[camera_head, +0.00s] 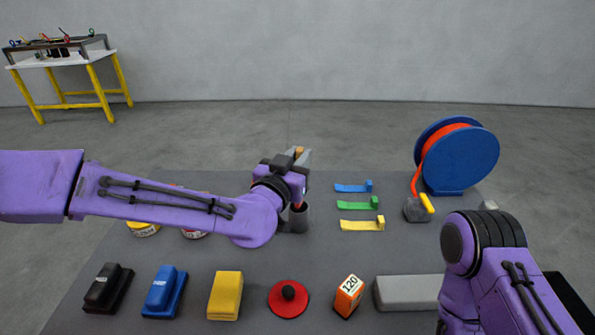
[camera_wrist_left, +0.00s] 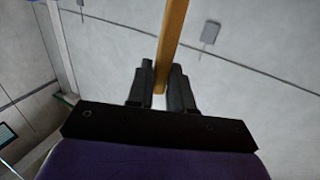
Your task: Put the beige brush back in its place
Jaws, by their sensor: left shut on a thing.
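My left gripper (camera_head: 303,158) is shut on the beige brush, above the middle of the dark table. The brush's tan wooden handle (camera_head: 299,150) shows as a small tip at the fingers. In the left wrist view, the handle (camera_wrist_left: 171,45) runs as a long wooden bar between the fingers (camera_wrist_left: 160,88). A dark grey cup (camera_head: 302,222) stands just below and behind my left wrist, partly hidden. Something reddish shows at its mouth; I cannot tell whether it belongs to the brush. My right gripper is not in view; only my right arm shows at lower right.
Blue, green and yellow strips (camera_head: 358,205) lie right of the cup. A blue reel (camera_head: 465,160) stands at back right. Black, blue and yellow blocks, a red disc (camera_head: 288,300), an orange block (camera_head: 348,293) and a grey block (camera_head: 408,294) line the front. Tins (camera_head: 143,230) sit behind my left forearm.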

